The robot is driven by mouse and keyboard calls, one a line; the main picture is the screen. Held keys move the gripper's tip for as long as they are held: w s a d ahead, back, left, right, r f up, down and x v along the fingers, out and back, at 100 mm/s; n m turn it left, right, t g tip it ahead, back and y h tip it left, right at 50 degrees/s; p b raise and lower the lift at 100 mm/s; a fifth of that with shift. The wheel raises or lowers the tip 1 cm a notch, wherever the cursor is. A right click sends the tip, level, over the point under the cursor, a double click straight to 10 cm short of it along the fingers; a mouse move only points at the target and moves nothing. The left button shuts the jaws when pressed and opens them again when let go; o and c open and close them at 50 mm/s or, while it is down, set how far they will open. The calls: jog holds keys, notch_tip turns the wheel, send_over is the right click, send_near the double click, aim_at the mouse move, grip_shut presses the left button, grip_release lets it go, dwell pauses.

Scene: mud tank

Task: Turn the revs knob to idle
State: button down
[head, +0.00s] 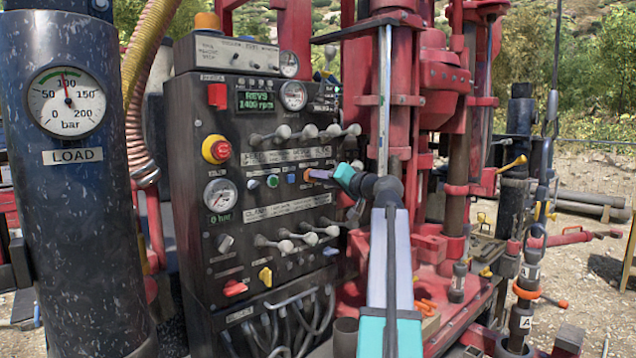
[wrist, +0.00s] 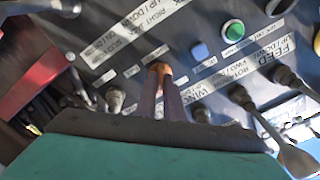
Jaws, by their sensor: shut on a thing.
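My gripper (head: 312,175) reaches the black control panel (head: 185,150) from the right, with its narrow fingers at the right end of the middle row of controls. In the wrist view the fingers (wrist: 160,76) are shut on a small orange-topped knob (wrist: 158,67), which I take to be the revs knob. The fingers hide most of it, and its pointer cannot be made out. The green display (head: 257,100) reads REVS 1400 rpm.
Rows of levers stand above (head: 308,131) and below (head: 300,237) my fingers. A green button (head: 272,181) and a blue button (head: 291,178) sit to the left. A red emergency stop (head: 216,149) is further left. The red drill mast (head: 372,110) stands close on the right.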

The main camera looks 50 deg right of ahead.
jog(key=shift+d+r+n+b, duration=0.15)
jog(key=shift+n+b, duration=0.15)
jog(key=shift+b, duration=0.4)
jog(key=n+b, duration=0.7)
jog(key=b, duration=0.4)
jog(key=shift+w+r+b, duration=0.1)
jog(key=shift+r+b, duration=0.05)
jog(key=shift+b, duration=0.15)
jog(key=shift+a+r+n, duration=0.1)
jog(key=shift+a+n, duration=0.1)
jog(key=shift+n, duration=0.1)
jog(key=c, duration=1.9)
grip_release()
jog(key=shift+o, duration=0.2)
jog(key=shift+f, duration=0.2)
